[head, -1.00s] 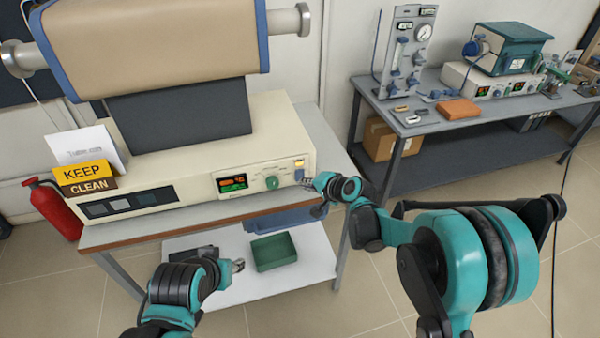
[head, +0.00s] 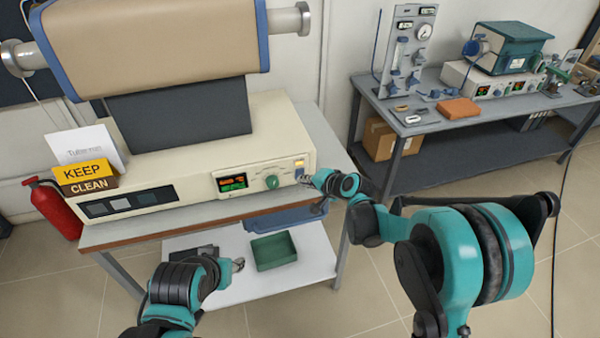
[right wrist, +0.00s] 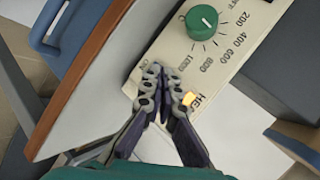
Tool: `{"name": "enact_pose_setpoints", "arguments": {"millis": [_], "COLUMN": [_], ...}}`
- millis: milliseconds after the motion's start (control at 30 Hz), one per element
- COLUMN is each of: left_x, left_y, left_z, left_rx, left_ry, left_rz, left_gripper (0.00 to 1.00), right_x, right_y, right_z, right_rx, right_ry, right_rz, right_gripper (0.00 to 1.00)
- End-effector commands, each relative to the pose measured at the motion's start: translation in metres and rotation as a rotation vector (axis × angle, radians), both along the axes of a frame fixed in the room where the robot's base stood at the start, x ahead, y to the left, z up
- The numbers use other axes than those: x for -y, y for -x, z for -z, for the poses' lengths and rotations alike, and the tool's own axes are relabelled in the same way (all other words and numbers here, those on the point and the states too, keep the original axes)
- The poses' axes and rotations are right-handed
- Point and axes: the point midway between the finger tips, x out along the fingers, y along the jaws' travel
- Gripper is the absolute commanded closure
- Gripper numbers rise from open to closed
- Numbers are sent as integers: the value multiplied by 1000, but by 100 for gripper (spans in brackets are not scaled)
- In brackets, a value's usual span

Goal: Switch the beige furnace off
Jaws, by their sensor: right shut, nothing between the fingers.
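The beige furnace (head: 190,177) stands on the left bench. Its front panel has a lit display (head: 232,182), a green dial (head: 271,182) and a glowing lamp (head: 299,163) at the right end. A small blue part, which looks like the switch (head: 299,173), sits below the lamp. My right gripper (head: 306,180) is shut and empty, with its tips at this end of the panel. In the right wrist view the tips (right wrist: 155,70) lie near the "ON" mark, and the fingers hide the switch; contact is unclear. My left gripper (head: 238,264) hangs low before the bench, its jaws too small to judge.
A green tray (head: 273,251) sits on the lower shelf (head: 310,262). A second bench (head: 470,115) with instruments stands at the back right. Floor between the benches is clear.

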Motion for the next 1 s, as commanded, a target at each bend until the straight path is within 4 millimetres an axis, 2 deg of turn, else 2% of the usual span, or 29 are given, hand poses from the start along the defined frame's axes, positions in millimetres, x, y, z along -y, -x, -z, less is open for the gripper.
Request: {"name": "enact_pose_setpoints", "arguments": {"millis": [533, 1000], "left_x": [0, 0], "left_y": [0, 0], "left_z": [0, 1], "left_rx": [0, 0], "left_ry": [0, 0], "left_rz": [0, 0], "left_gripper": [60, 60], "right_x": [0, -3], "right_y": [0, -8], "right_z": [0, -1], "right_rx": [0, 0], "right_ry": [0, 0], "right_rz": [0, 0], "right_gripper": [100, 100]}}
